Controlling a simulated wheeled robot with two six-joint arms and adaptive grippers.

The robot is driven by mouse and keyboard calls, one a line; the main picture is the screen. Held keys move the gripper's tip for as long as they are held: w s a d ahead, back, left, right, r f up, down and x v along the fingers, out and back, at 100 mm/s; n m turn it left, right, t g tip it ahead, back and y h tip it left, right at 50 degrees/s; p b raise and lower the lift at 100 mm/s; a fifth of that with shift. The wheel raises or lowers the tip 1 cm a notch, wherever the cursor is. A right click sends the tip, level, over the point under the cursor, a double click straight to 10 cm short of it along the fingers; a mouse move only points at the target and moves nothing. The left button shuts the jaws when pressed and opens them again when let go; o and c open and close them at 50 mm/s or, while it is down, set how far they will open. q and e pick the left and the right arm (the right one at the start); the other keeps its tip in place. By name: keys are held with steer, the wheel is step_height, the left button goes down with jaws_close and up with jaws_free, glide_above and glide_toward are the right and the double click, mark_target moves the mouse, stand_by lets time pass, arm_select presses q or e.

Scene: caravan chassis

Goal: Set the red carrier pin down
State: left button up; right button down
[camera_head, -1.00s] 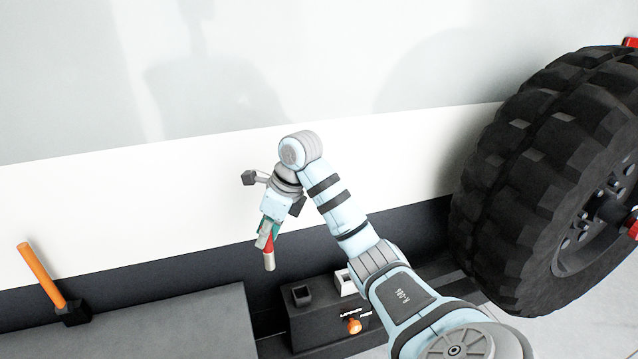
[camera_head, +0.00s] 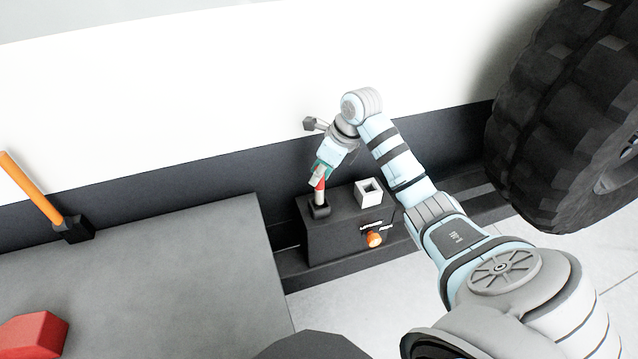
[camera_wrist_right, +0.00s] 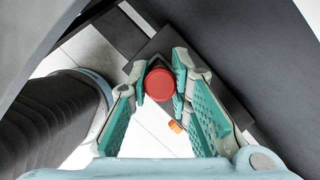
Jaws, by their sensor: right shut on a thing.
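The red carrier pin (camera_head: 319,188) has a red top and a pale metal lower shaft. My right gripper (camera_head: 322,172) is shut on its red upper part and holds it roughly upright. The pin's lower end meets the black square socket (camera_head: 319,211) on the left of the dark box's top. I cannot tell how deep it sits. In the right wrist view the pin's round red end (camera_wrist_right: 160,84) shows between the teal fingers of the gripper (camera_wrist_right: 162,76). My left gripper is not in view.
A big tyre (camera_head: 560,120) stands right.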

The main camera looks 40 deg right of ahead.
mark_target(323, 178)
steer(key=shift+s+f, duration=0.1)
steer(key=shift+f, duration=1.4)
steer(key=shift+f, duration=0.2)
steer(key=c, duration=1.5)
jaws_free()
steer(key=shift+o, duration=0.2)
steer(key=shift+r, duration=0.1)
steer(key=shift+r, duration=0.3)
steer(key=v, duration=1.1)
steer(key=shift+s+r+p, duration=0.2)
steer(key=shift+r+p, duration=0.1)
steer(key=shift+p, duration=0.1)
